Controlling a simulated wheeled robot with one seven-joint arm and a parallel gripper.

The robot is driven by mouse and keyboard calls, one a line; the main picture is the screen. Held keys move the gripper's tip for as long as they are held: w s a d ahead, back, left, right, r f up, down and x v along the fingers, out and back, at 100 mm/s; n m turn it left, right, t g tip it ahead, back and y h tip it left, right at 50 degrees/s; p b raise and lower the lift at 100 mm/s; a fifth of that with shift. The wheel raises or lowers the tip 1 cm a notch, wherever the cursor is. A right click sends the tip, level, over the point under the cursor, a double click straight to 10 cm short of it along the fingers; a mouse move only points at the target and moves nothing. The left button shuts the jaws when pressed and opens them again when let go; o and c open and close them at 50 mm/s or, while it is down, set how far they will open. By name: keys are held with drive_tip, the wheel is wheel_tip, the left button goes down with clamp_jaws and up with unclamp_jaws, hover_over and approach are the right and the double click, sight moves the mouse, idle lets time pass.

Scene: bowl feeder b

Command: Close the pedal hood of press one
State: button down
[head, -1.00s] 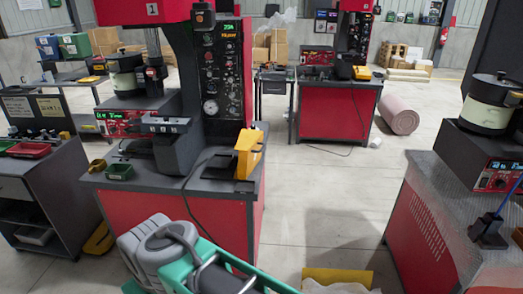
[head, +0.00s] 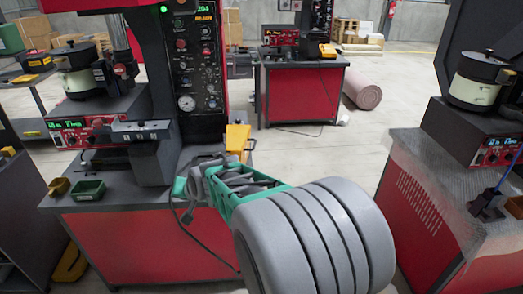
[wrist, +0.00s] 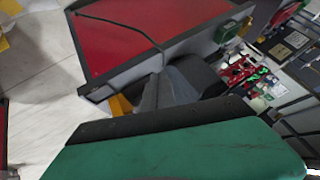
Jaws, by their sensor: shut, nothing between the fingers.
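Press one (head: 157,95) is the red and black machine at left, on a grey-topped bench. The yellow pedal hood (head: 237,139) stands upright, raised, near the right end of that bench top. Its lower part and the pedal under it are hidden behind my gripper. My green gripper (head: 194,173) is shut and empty, in front of and to the left of the hood, above the bench's front edge. I cannot tell whether they touch.
A green tray (head: 88,190) and a small yellow bin (head: 59,186) sit at the bench's front left. A dark cable hangs over the front edge. Another red bench (head: 430,215) stands close at right. Clear floor lies between, and a pink roll (head: 362,89) lies behind.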

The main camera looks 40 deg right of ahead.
drive_tip(key=w+d+f+m+t+h, duration=0.15)
drive_tip(key=w+d+m, duration=0.25)
drive_tip(key=d, duration=0.4)
drive_tip(key=w+d+f+m+t+h, duration=0.1)
drive_tip(key=w+d+f+m+t, duration=0.3)
drive_tip(key=d, duration=0.5)
drive_tip(key=s+d+f+m+h, duration=0.2)
drive_tip(key=s+d+m+h, duration=0.15)
drive_tip(key=d+m, duration=0.4)
drive_tip(key=s+d+f+m+h, duration=0.25)
drive_tip(key=d+m+h, duration=0.2)
drive_tip(key=d, duration=0.65)
drive_tip(key=w+d+p, duration=0.1)
drive_tip(key=w+p, duration=0.1)
drive_tip(key=w, duration=0.3)
drive_tip(key=w+d+r+p, duration=0.1)
drive_tip(key=w+d+p, duration=0.1)
drive_tip(key=w, duration=0.4)
drive_tip(key=shift+w+d+m+t+p, duration=0.3)
drive_tip(key=shift+m+t+p, duration=0.1)
drive_tip(key=shift+p, duration=0.1)
drive_tip(key=shift+y, duration=0.25)
